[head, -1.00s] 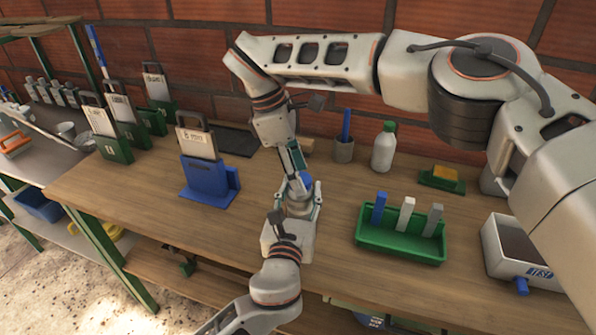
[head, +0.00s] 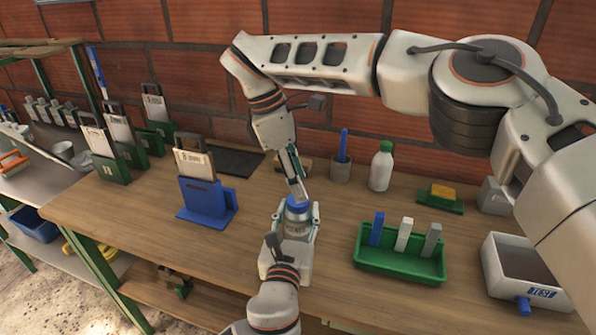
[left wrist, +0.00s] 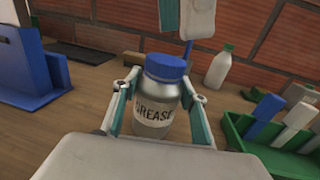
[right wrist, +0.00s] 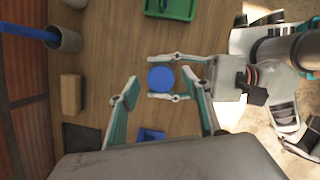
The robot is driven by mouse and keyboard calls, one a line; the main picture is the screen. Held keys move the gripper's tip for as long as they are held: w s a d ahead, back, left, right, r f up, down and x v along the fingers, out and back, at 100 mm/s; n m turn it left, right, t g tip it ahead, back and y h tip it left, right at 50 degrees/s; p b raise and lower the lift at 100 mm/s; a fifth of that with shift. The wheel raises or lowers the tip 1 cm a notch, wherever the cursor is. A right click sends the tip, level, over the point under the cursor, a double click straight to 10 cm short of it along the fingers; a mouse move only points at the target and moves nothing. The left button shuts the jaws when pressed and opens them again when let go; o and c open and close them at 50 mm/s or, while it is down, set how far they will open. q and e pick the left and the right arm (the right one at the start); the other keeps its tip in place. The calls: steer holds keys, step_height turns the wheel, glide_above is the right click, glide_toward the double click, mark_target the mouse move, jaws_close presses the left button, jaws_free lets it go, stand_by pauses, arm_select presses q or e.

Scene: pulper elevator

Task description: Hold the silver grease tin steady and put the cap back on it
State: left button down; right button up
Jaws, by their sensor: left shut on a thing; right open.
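The silver grease tin (left wrist: 153,108) stands upright on the bench, its label facing the left wrist camera. The blue cap (left wrist: 166,67) sits level on top of the tin; how tightly it is seated cannot be told. My left gripper (head: 299,222) is shut on the tin's body, one finger on each side. My right gripper (head: 297,184) is open just above the cap. In the right wrist view the cap (right wrist: 161,79) shows below and between the spread fingers, with none touching it that I can see.
A green tray (head: 400,266) with several upright blocks is right of the tin. A blue holder (head: 207,203) stands left. Behind are a pen cup (head: 341,169), a white bottle (head: 381,168) and a sponge on a green dish (head: 440,204). A white bin (head: 515,265) is far right.

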steer(key=n, duration=0.3)
steer(key=r+n, duration=0.1)
steer(key=n, duration=0.1)
steer(key=shift+s+a+y, duration=0.15)
steer(key=shift+a+y, duration=0.15)
steer(key=shift+a, duration=0.05)
steer(key=n, duration=0.3)
steer(key=shift+f+n, duration=0.1)
steer(key=shift+n, duration=0.2)
steer(key=n, duration=0.3)
steer(key=shift+s+d+n+y, duration=0.1)
steer(key=shift+n+y, duration=0.2)
steer(key=n, duration=0.5)
steer(key=shift+r+y, duration=0.2)
steer(key=shift+y, duration=0.1)
steer(key=n, duration=0.5)
steer(key=shift+r+n, duration=0.25)
steer(key=shift+n, duration=0.15)
steer(key=n, duration=0.3)
steer(key=shift+d+r+n+y, duration=0.1)
steer(key=shift+r+n+y, duration=0.15)
steer(key=shift+n+y, duration=0.15)
steer(key=n, duration=0.5)
steer(key=shift+d+r+y, duration=0.1)
steer(key=shift+r+y, duration=0.2)
steer(key=shift+r, duration=0.1)
steer(key=n, duration=0.4)
steer(key=shift+w+d+r+n, duration=0.15)
steer(key=shift+w+r+n, duration=0.15)
steer(key=shift+r, duration=0.1)
